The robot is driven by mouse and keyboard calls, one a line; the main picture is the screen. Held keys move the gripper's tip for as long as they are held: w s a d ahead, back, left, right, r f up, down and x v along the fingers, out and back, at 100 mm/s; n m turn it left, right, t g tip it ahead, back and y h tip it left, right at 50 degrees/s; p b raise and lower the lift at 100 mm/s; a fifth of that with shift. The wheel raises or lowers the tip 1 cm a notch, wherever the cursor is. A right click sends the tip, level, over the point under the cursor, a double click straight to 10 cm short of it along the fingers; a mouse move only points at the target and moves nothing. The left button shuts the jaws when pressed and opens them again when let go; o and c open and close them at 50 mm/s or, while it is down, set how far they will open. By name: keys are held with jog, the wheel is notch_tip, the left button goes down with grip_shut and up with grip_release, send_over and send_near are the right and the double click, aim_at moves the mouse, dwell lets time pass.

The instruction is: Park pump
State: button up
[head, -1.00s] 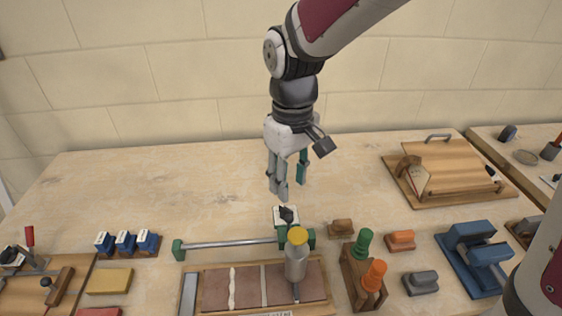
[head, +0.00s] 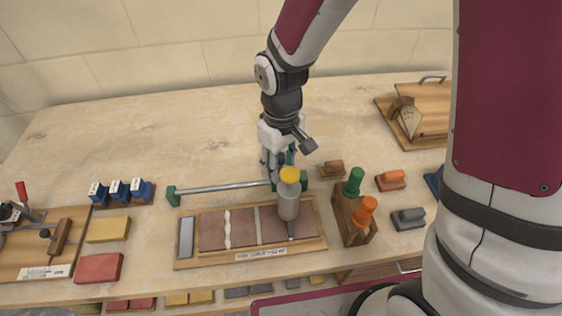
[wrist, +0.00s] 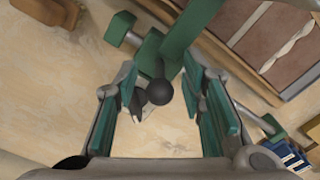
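A grey cylinder with a yellow cap and a thin nozzle (head: 289,203), which looks like the pump, stands over the right part of a brick panel (head: 240,228). It is beside the right end of a metal rail (head: 225,188). My gripper (head: 277,160) is behind it, over that rail end, partly hidden by it. In the wrist view my gripper (wrist: 168,105) is open, its teal pads on either side of a black ball knob (wrist: 160,92) and a dark pointer on a pale plate. The knob joins a green block (wrist: 178,45). Contact with the pads cannot be told.
A wooden stand with green and orange handles (head: 354,215) is close on the right. A small wooden block (head: 332,169) sits nearby. Blue blocks (head: 120,192) and yellow and red sponges (head: 99,268) are at left. The table behind the rail is clear.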

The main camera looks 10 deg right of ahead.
grip_shut()
jog(key=a+b, duration=0.2)
jog(key=a, duration=2.1)
jog(key=shift+b, duration=0.3)
jog(key=shift+s+a+r, duration=0.1)
jog(key=shift+a, duration=0.05)
grip_release()
notch_tip(320, 180, up, 12)
